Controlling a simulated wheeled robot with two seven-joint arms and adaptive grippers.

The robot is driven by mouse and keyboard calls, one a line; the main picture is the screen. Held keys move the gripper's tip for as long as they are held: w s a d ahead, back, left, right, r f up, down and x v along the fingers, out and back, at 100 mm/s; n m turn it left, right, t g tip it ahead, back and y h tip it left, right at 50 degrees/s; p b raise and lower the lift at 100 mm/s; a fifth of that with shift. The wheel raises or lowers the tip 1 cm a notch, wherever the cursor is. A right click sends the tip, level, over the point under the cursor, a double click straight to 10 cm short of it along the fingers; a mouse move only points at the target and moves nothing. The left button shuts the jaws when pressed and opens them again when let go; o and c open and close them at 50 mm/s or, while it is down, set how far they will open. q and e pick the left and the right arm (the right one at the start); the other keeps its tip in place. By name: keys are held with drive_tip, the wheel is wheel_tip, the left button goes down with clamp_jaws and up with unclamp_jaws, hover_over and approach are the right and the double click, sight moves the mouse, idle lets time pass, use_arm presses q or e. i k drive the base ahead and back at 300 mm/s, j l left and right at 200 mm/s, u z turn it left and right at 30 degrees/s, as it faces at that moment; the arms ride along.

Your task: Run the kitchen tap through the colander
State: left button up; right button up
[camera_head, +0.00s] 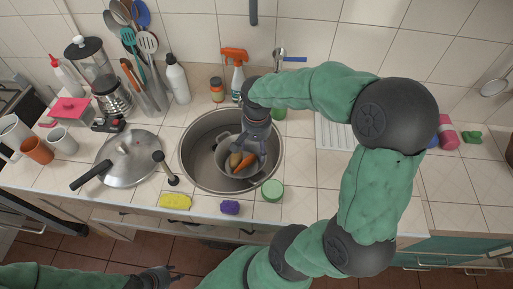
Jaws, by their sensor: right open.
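A grey colander (222,150) sits inside the round steel sink (196,167). It holds a brownish potato-like item (235,159) and an orange carrot (246,163). The tap (279,56), with a blue lever (295,59), is at the wall behind the sink; my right arm hides its lower part. My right gripper (248,148) is open, pointing down over the colander and covering part of it. I cannot tell whether it touches the colander. My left gripper (170,274) is low at the bottom edge, away from the counter; its finger opening is unclear.
A lidded pan (127,160), a yellow sponge (175,201), a purple sponge (230,207) and a green round tub (272,190) lie around the sink's left and front. An orange-topped spray bottle (236,75) stands behind. A ribbed drainboard (334,134) is right of the sink.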

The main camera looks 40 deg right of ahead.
sight(279, 59)
drive_tip(key=k+j, duration=0.2)
drive_tip(key=j, duration=0.15)
drive_tip(key=k+j, duration=0.25)
drive_tip(key=j, duration=0.15)
drive_tip(key=k+j, duration=0.2)
drive_tip(key=j, duration=0.15)
